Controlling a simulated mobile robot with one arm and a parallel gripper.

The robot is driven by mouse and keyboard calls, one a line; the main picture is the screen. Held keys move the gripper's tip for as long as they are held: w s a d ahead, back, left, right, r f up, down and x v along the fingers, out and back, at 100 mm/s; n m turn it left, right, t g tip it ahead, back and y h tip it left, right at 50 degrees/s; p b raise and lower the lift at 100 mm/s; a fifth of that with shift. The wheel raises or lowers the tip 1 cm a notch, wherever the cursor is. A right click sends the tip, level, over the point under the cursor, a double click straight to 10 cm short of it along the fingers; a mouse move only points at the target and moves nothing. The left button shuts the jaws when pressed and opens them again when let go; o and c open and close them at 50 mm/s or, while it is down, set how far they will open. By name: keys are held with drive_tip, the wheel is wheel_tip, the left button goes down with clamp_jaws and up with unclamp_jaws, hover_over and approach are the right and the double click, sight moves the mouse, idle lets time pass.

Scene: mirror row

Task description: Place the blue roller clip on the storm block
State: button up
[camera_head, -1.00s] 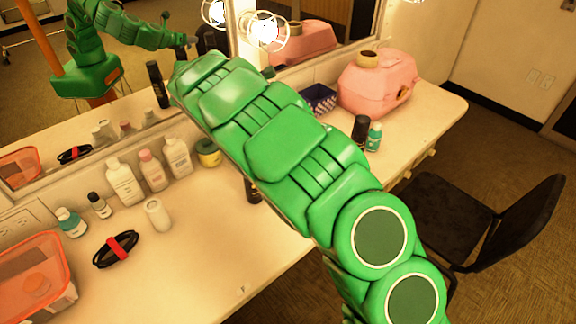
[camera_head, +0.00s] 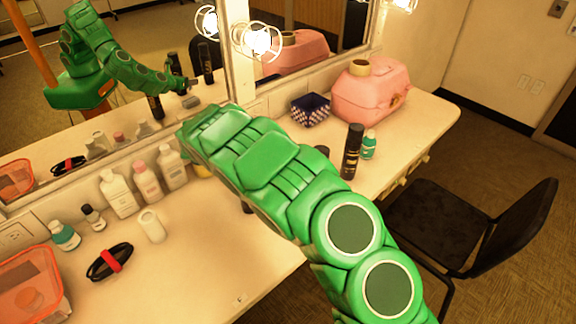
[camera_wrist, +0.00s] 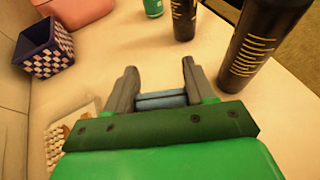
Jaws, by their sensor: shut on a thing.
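In the wrist view my gripper (camera_wrist: 159,72) is shut on a small blue piece (camera_wrist: 162,101), which I take to be the blue roller clip. It sits low between the fingers, above the pale counter, and its lower part is hidden by the green gripper body. In the head view my arm hides the gripper and clip, though the arm's reflection shows in the mirror. I cannot identify the storm block for certain in either view.
A checkered box (camera_wrist: 46,52) stands left, near a pink case (camera_head: 371,88). Black bottles (camera_wrist: 262,42) and a teal bottle (camera_head: 368,145) stand ahead and right. A patterned white item (camera_wrist: 70,132) lies lower left. The counter (camera_wrist: 140,38) ahead is clear.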

drive_tip(key=shift+f, duration=2.75)
drive_tip(key=shift+f, duration=0.15)
drive_tip(key=o, duration=1)
drive_tip(key=shift+r, duration=0.2)
drive_tip(key=v, duration=0.7)
drive_tip(key=shift+s+a+r, duration=0.1)
drive_tip(key=shift+s+a, duration=0.05)
drive_tip(key=shift+a, duration=0.05)
